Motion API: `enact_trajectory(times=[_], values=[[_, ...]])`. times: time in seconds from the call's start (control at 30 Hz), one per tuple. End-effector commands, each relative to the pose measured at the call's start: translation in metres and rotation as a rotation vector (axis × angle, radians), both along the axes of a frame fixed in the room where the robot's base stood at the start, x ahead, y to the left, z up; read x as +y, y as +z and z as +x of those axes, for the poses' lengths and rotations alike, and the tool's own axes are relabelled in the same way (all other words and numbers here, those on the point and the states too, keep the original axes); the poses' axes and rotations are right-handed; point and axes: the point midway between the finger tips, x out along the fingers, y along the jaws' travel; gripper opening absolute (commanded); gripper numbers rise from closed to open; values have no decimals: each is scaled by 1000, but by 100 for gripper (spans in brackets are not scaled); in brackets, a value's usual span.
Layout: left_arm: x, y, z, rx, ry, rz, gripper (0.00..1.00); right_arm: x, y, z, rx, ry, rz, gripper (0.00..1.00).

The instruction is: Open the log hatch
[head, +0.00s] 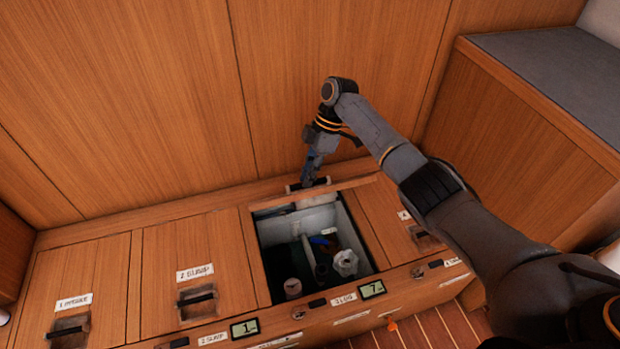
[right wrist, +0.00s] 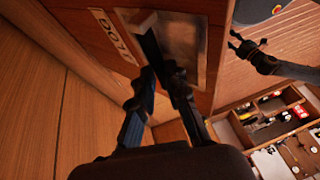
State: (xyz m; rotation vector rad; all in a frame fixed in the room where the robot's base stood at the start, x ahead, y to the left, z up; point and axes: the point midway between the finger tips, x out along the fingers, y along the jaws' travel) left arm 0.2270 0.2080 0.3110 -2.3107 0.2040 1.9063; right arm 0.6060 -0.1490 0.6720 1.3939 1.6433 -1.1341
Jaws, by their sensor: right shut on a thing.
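The log hatch lid (head: 350,184) is raised and shows nearly edge-on at the back of its opening (head: 318,222). In the right wrist view its top face (right wrist: 203,90) carries a label reading LOG (right wrist: 112,36) and a recessed plate with a dark handle (right wrist: 150,45). My right gripper (head: 308,183) is shut on this handle; its fingers (right wrist: 163,78) also show in the right wrist view. The opening shows a light-walled well with several items in it. My left gripper (right wrist: 236,41) shows only in the right wrist view, apart from the lid, its small fingers apparently spread.
Two closed hatches with dark handles (head: 197,298) (head: 68,330) lie left of the opening, and another closed one (head: 390,225) lies right of it. A wood panel wall (head: 150,90) stands close behind. A grey-topped bench (head: 560,75) rises at the right.

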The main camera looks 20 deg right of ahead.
Motion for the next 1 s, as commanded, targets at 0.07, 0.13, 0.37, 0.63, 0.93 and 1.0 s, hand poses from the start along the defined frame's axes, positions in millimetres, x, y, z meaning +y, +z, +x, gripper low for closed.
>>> enact_trajectory(times=[0.07, 0.13, 0.37, 0.63, 0.93, 1.0], values=[[0, -2, 0, 1, 0, 0, 40, -2, -10, 2, -11, -9, -10, 0], [0, -2, 0, 2, 0, 0, 40, -2, -10, 2, -10, -9, -10, 0], [0, -3, -1, 2, 0, 0, 40, -2, -11, 1, -9, -8, -11, 20], [1, -3, -5, 7, 0, 1, 40, -1, -8, 2, -11, -9, -7, 37], [1, -2, -4, 6, 1, 1, 40, -1, -5, 2, -12, -7, -5, 37], [1, -2, -4, 5, 1, 1, 40, -1, -5, 3, -12, -7, -5, 37]])
